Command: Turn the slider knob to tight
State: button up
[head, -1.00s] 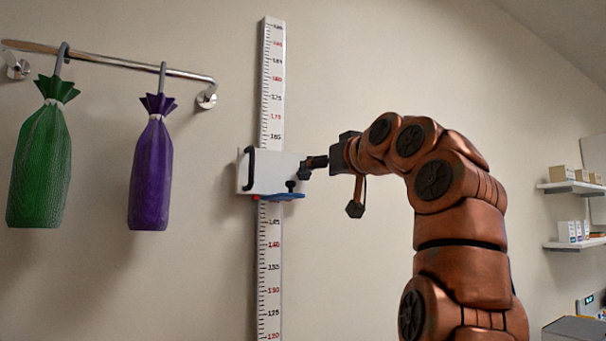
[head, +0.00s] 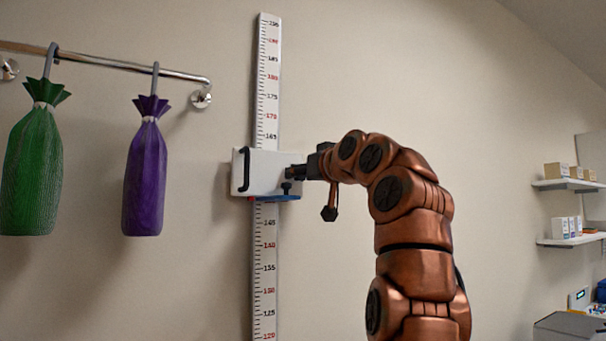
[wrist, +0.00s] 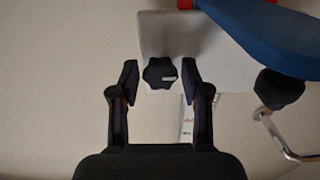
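The white slider block (head: 262,160) sits on the tall measuring scale (head: 268,85), with a black handle on its left and a blue ledge (head: 290,198) with a red part below. In the wrist view, a black lobed knob (wrist: 160,73) with a small white mark lies between my fingertips. My gripper (wrist: 160,78) is open, with a small gap on each side of the knob. In the head view, my gripper (head: 292,173) is at the slider's right side and hides this knob. No tight or loose label is readable.
A small black knob (head: 287,188) stands just below my gripper. A green bag (head: 33,170) and a purple bag (head: 145,180) hang from a chrome rail (head: 110,62) at left. Shelves with boxes (head: 562,171) are far right. The wall between is clear.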

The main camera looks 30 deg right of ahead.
jog(key=c, duration=0.7)
jog(key=shift+c, duration=0.2)
jog(key=shift+m+p, duration=0.7)
jog(key=shift+m, duration=0.6)
jog(key=m+p, duration=1.4)
jog(key=m, duration=0.1)
jog(key=shift+r, duration=0.15)
jog(key=shift+m, duration=0.3)
